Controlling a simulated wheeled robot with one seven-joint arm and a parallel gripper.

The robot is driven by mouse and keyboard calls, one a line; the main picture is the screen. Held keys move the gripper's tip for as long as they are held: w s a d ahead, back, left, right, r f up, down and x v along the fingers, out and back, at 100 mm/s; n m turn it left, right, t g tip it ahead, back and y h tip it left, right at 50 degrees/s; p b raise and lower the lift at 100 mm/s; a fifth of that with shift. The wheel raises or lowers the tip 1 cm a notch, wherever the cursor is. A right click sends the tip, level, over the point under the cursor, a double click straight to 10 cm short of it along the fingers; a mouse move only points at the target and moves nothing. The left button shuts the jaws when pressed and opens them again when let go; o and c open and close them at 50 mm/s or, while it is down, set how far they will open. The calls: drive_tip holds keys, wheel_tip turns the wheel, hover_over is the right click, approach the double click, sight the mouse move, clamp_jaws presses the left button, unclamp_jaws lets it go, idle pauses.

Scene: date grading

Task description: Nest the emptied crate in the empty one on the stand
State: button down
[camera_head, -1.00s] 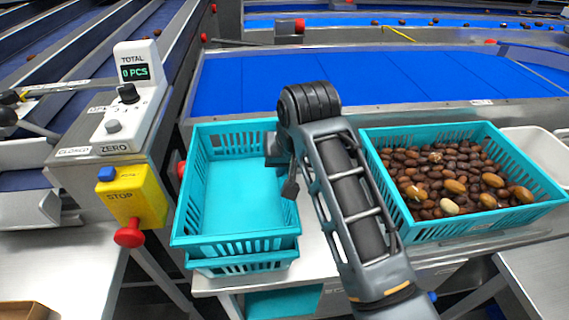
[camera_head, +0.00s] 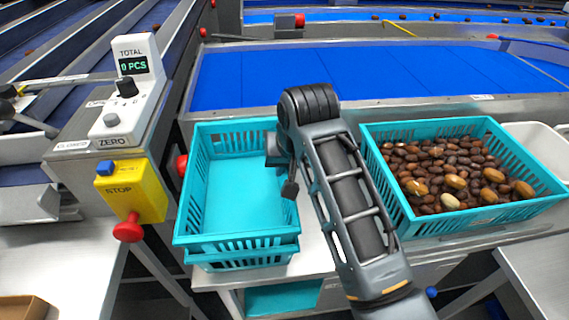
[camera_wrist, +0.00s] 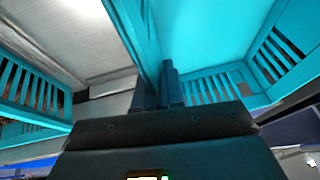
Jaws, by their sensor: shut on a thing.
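The empty turquoise crate (camera_head: 236,243) is upright at the left of the work surface. A second turquoise crate (camera_head: 243,260) shows directly beneath it, mostly hidden, with its front rim just below the upper crate's. The upper one appears to sit partly inside the lower; whether it is fully seated I cannot tell. My gripper (camera_head: 284,172) is at the upper crate's right wall, partly hidden by my own arm. In the wrist view my gripper (camera_wrist: 158,88) is shut on that crate's wall (camera_wrist: 138,28), with the crate's floor visible to the right.
A turquoise crate full of dates (camera_head: 460,226) stands close on the right of my arm. A yellow stop box (camera_head: 146,190) with a red button is at the left, beside a counter (camera_head: 126,95) reading 0 PCS. A blue belt (camera_head: 370,80) runs behind.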

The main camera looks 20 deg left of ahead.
drive_tip(key=shift+f, duration=0.4)
drive_tip(key=c, duration=1.2)
unclamp_jaws()
drive_tip(key=shift+o, duration=0.2)
drive_tip(key=shift+f, duration=0.1)
drive_tip(key=shift+r+p, duration=3.9)
drive_tip(key=shift+r, duration=0.7)
drive_tip(key=shift+f, duration=0.1)
